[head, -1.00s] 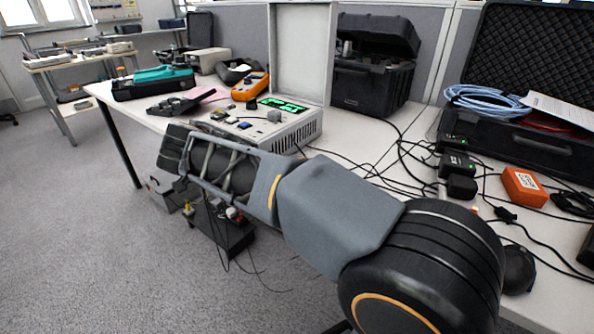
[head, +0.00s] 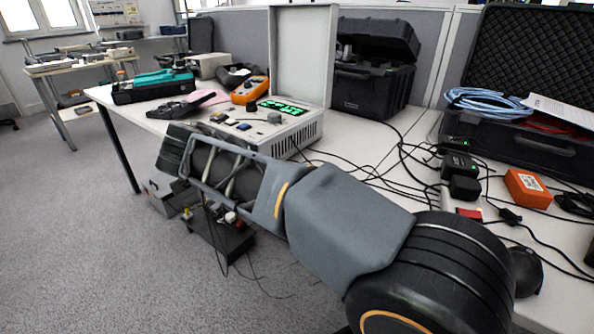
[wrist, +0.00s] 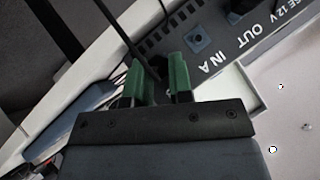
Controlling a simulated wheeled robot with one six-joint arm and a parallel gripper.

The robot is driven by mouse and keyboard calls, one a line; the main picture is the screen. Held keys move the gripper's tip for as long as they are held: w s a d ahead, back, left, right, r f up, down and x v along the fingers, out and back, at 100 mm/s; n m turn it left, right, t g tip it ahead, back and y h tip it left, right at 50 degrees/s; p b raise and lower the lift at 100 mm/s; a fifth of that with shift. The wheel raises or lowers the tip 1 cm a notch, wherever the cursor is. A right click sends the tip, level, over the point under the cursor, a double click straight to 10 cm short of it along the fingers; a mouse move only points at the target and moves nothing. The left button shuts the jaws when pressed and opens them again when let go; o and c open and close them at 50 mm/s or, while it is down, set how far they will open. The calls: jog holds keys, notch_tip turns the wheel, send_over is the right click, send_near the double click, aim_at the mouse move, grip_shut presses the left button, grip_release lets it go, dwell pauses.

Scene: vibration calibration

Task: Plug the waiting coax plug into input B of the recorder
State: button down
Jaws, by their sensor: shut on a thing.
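The recorder (head: 307,131) is a pale case with a raised lid and green display, on the bench beyond my arm in the head view. In the wrist view, its dark connector panel (wrist: 232,32) reads "IN A", "OUT" and "12 V", with a round socket (wrist: 197,39) above the lettering. No label for input B is readable. My gripper (wrist: 158,82) has green fingertips close to this panel, shut on the coax plug, which is mostly hidden between them. A dark cable (wrist: 122,30) runs up from the fingers. My gripper's fingertips cannot be made out in the head view.
An orange meter (head: 250,91) and a teal-and-black case (head: 153,86) lie beyond the recorder. A black case (head: 372,88) stands behind it. Loose black cables cross the bench at right, near an orange box (head: 527,188). A dark box (head: 222,238) sits below the bench edge.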

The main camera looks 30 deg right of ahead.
jog(key=c, duration=0.9)
grip_release()
jog(key=shift+c, duration=0.2)
jog(key=shift+s+a+r, duration=0.1)
jog(key=shift+v, duration=2.3)
jog(key=shift+s+r, duration=0.1)
